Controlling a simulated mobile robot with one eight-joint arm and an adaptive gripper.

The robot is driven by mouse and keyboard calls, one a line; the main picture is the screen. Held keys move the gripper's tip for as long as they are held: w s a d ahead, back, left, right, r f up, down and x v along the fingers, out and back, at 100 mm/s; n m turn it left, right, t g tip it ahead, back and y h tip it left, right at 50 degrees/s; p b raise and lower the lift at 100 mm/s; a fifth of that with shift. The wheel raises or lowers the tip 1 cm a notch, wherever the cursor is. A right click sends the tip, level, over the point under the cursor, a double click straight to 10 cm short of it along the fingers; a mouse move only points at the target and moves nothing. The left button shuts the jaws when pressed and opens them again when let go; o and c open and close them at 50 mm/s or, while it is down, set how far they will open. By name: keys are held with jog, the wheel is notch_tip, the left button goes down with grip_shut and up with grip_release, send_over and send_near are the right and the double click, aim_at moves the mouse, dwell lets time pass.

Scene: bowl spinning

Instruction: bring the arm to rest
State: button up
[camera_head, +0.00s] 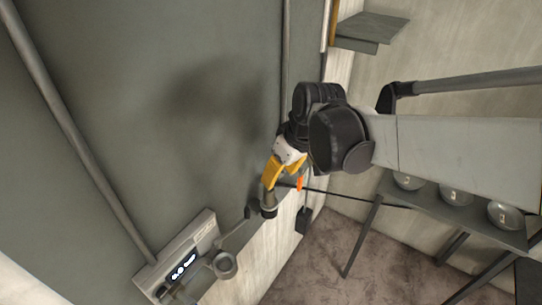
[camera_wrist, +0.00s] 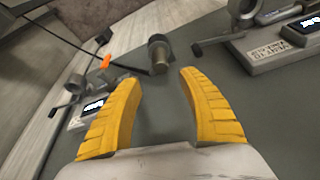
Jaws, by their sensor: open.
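My gripper (camera_head: 282,178) hangs at the end of my arm near the middle of the head view. Its two yellow fingers are spread apart, with nothing between them. In the wrist view my gripper (camera_wrist: 160,78) also shows open over a grey surface. A short grey cylinder with a dark end (camera_wrist: 159,52) stands just beyond the fingertips, apart from them in that view. In the head view the cylinder (camera_head: 268,207) shows just below the fingers; I cannot tell the exact gap there.
A device with a lit display (camera_head: 182,268) and round holder (camera_head: 224,264) stands at the lower left. Several grey bowls (camera_head: 455,196) sit on a dark table at the right. A small orange piece (camera_head: 300,184) is near the fingers. A grey ledge (camera_head: 370,30) is at the top right.

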jog(key=shift+r, duration=0.2)
jog(key=shift+d, duration=0.1)
jog(key=s+d+f+m+t+h+b, duration=0.2)
jog(key=s+d+f+m+b, duration=0.5)
jog(key=s+d+f+b, duration=0.4)
jog(key=s+d+t+b, duration=0.1)
jog(key=s+b, duration=0.1)
jog(key=s, duration=0.1)
jog(key=shift+s+d+t, duration=0.25)
jog(key=shift+d+t, duration=0.15)
